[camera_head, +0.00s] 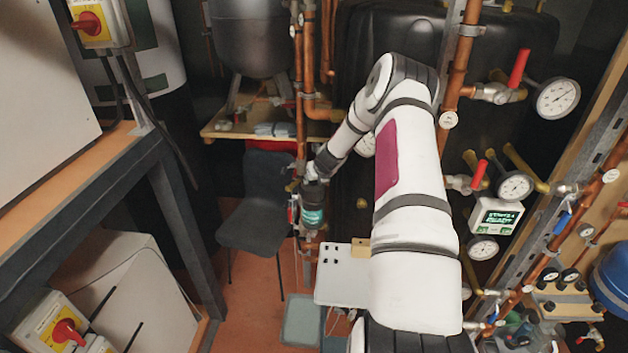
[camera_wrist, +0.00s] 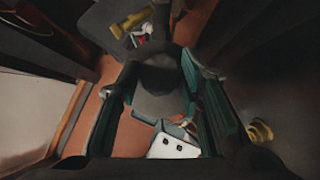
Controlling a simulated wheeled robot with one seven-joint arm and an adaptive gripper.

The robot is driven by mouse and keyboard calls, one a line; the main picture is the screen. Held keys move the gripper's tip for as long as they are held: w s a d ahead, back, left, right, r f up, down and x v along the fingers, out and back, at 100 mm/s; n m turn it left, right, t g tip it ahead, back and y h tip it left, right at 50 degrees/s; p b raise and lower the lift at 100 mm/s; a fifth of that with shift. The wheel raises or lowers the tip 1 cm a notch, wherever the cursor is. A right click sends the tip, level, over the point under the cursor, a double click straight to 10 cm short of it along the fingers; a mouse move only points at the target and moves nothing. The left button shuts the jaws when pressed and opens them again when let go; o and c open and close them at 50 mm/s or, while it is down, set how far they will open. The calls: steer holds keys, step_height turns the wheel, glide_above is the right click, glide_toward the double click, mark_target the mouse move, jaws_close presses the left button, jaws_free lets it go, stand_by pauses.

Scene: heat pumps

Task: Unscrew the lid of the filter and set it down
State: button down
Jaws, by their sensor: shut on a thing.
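My gripper (camera_head: 312,222) is at the copper pipe run in the middle of the head view, pointing down. In the wrist view my gripper (camera_wrist: 160,82) has one finger on each side of a dark round piece, the filter lid (camera_wrist: 158,76), and is shut on it. The lid is dim, and my fingers partly cover it. In the head view my gripper and wrist hide the lid and most of the filter. I cannot tell whether the lid sits on the filter body or is apart from it.
A dark chair (camera_head: 254,205) stands left of my gripper. A white panel (camera_head: 342,285) is below right; it also shows in the wrist view (camera_wrist: 172,147). Copper pipes (camera_head: 299,110) rise above my gripper. A black tank (camera_head: 480,90) and gauges (camera_head: 557,97) are to the right.

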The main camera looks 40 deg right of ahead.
steer(key=shift+a, duration=0.1)
steer(key=shift+r, duration=2.4)
